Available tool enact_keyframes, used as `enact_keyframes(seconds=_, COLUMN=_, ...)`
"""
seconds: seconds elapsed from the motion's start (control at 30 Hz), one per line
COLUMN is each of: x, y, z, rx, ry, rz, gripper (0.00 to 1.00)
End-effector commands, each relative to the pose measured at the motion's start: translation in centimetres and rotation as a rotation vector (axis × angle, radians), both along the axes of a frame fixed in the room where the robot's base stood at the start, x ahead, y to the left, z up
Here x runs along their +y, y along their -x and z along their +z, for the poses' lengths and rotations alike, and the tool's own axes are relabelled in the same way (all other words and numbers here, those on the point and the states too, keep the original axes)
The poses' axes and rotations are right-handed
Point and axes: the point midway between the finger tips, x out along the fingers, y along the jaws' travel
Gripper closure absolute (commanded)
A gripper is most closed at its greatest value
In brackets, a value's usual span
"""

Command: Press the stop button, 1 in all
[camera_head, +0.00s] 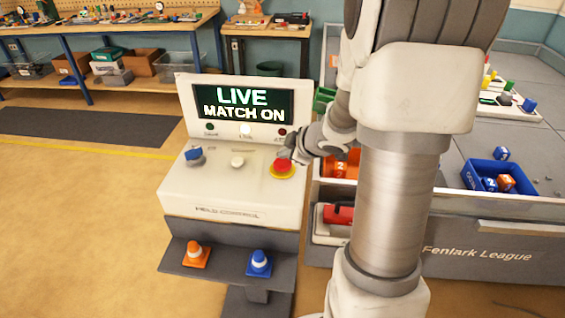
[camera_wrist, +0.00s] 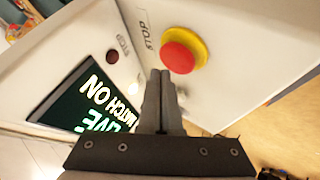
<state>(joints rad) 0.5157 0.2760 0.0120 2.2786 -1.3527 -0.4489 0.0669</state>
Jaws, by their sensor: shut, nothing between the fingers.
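The stop button is a red mushroom cap (camera_head: 283,165) on a yellow ring, at the right of the white sloped control panel (camera_head: 226,212). In the wrist view the red cap (camera_wrist: 178,57) sits just beyond my fingertips, beside the printed word STOP. My gripper (camera_head: 292,150) is just behind and above the button in the head view. In the wrist view my gripper (camera_wrist: 160,75) is shut and empty, its fingertips close to the cap's edge; I cannot tell whether they touch. The screen (camera_head: 243,104) reads LIVE MATCH ON, and the middle lamp (camera_head: 245,130) below it is bright white.
A blue knob (camera_head: 194,154) and a white knob (camera_head: 237,161) are on the same panel. A grey field table with a blue bin (camera_head: 470,177) is at the right. Floor at the left is clear.

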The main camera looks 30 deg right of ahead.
Motion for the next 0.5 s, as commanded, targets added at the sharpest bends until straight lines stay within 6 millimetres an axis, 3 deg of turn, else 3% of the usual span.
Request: enact_keyframes(seconds=0.5, x=0.0, y=0.0, z=-0.76, rx=0.0, ry=-0.001, rz=-0.001, gripper=1.0)
